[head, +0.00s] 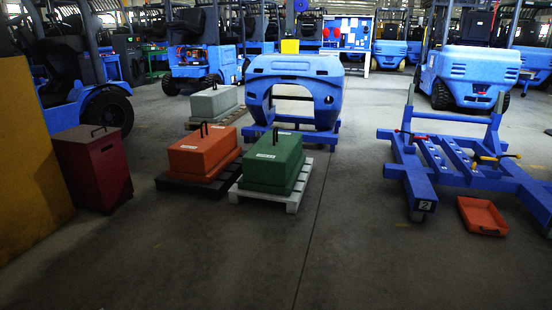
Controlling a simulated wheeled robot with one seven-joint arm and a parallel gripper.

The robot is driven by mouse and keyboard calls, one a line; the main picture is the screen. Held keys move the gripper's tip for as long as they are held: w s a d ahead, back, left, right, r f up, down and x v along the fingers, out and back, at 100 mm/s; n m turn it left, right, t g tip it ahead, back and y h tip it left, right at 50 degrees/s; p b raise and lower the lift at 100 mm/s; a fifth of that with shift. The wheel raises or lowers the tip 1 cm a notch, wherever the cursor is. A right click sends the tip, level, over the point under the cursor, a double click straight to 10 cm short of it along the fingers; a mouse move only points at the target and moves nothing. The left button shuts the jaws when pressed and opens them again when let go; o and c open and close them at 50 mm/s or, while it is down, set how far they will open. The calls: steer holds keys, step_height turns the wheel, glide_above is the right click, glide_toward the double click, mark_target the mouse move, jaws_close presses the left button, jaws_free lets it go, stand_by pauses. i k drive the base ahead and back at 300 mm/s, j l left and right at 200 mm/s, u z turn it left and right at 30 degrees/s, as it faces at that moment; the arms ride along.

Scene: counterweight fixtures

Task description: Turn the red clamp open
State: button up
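A red clamp (411,136) is on the blue wheeled frame (447,161) at the right, on its far left part near an upright post. It is small and dark, and I cannot tell whether it is open or closed. A yellow clamp (492,159) sits on the right part of the same frame. My gripper is not in view.
An orange-red tray (481,217) lies on the floor by the frame. Orange (200,155) and green (275,162) weights sit on pallets left of centre. A red bin (93,168) and a yellow panel stand at the left. The floor in front is clear.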

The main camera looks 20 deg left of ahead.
mark_target(412, 137)
steer(key=i+u, duration=0.2)
steer(key=i, duration=2.4)
steer(key=i+j, duration=0.1)
steer(key=i, duration=2.2)
steer(key=i+j+z, duration=0.1)
steer(key=i+z, duration=0.3)
steer(key=i, duration=0.2)
steer(key=i+j+z, duration=0.4)
steer(key=i, duration=0.15)
steer(key=i+j+z, duration=0.45)
steer(key=i+l, duration=0.1)
